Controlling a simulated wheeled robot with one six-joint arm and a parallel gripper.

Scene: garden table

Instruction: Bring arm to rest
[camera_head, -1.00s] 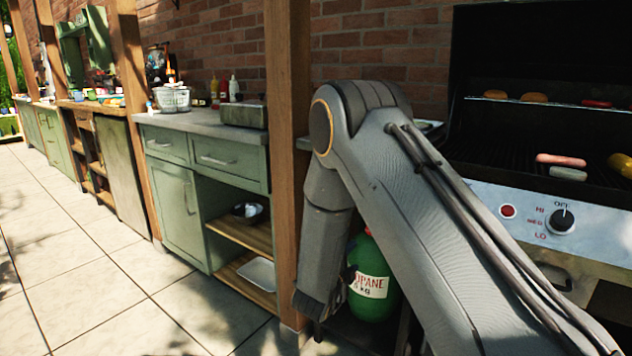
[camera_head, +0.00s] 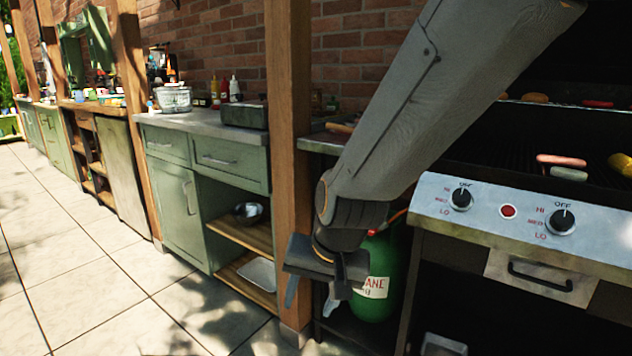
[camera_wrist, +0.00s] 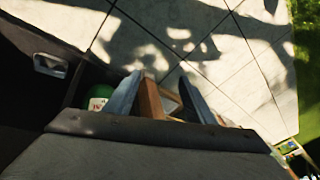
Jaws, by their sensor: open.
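My gripper (camera_head: 310,297) hangs low at the end of my arm, in front of the wooden post and the green propane tank (camera_head: 378,275). Its fingers point downward and are apart, with nothing between them. In the wrist view the two fingers (camera_wrist: 160,100) are spread, with the wooden post (camera_wrist: 150,100) and floor showing beyond them. The propane tank also shows in the wrist view (camera_wrist: 100,95), left of the fingers. My arm comes down from the upper right across the grill and partly hides the tank.
The grill (camera_head: 520,215) with knobs and a handle stands at the right, with food on its racks. A green cabinet (camera_head: 180,215) with open shelves stands left of the wooden post (camera_head: 288,130). The tiled floor (camera_head: 90,280) at the left is clear.

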